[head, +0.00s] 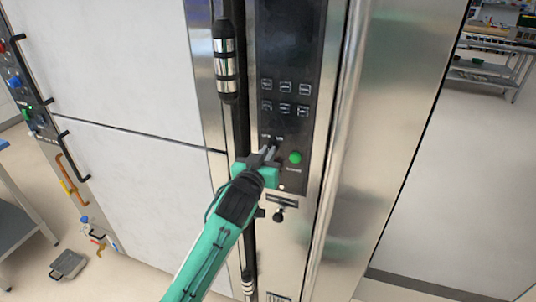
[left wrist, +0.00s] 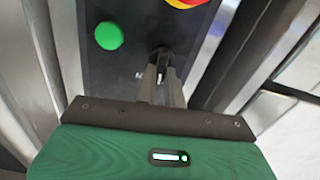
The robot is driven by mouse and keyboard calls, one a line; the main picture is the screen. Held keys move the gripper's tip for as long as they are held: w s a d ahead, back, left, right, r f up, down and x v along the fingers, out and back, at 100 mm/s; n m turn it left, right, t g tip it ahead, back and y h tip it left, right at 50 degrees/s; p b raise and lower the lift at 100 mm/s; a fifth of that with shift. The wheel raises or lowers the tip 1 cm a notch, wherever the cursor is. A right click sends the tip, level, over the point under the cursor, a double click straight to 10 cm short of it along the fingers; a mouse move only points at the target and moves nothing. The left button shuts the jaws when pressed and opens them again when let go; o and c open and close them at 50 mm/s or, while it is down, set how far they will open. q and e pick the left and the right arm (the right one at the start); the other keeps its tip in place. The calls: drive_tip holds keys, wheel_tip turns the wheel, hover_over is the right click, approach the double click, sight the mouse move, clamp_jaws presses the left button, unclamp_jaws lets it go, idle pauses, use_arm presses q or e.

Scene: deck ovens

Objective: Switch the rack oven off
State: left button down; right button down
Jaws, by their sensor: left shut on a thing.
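The rack oven is the tall steel unit with a black control panel (head: 290,95). A round green button (head: 295,158) sits low on the panel; it also shows at the upper left of the left wrist view (left wrist: 109,36). My left gripper (head: 268,155) is at the panel, just left of the green button. In the left wrist view its fingers (left wrist: 161,80) are shut on a small dark switch (left wrist: 160,53), mostly hidden between them. I cannot tell the switch's position. A small part of a label shows beside it. My right gripper is in neither view.
A vertical door handle (head: 226,60) stands left of the panel, close to my left arm. A red and yellow part (left wrist: 187,3) shows at the top of the left wrist view. A small knob (head: 278,215) sticks out below the panel.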

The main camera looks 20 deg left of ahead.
use_arm(q)
drive_tip(key=n+p, duration=0.1)
drive_tip(key=n, duration=0.2)
drive_tip(key=shift+a, duration=0.1)
drive_tip(key=shift+n+p, duration=0.3)
drive_tip(key=shift+n, duration=0.6)
drive_tip(key=shift+a, duration=0.1)
drive_tip(key=c, duration=1.5)
unclamp_jaws()
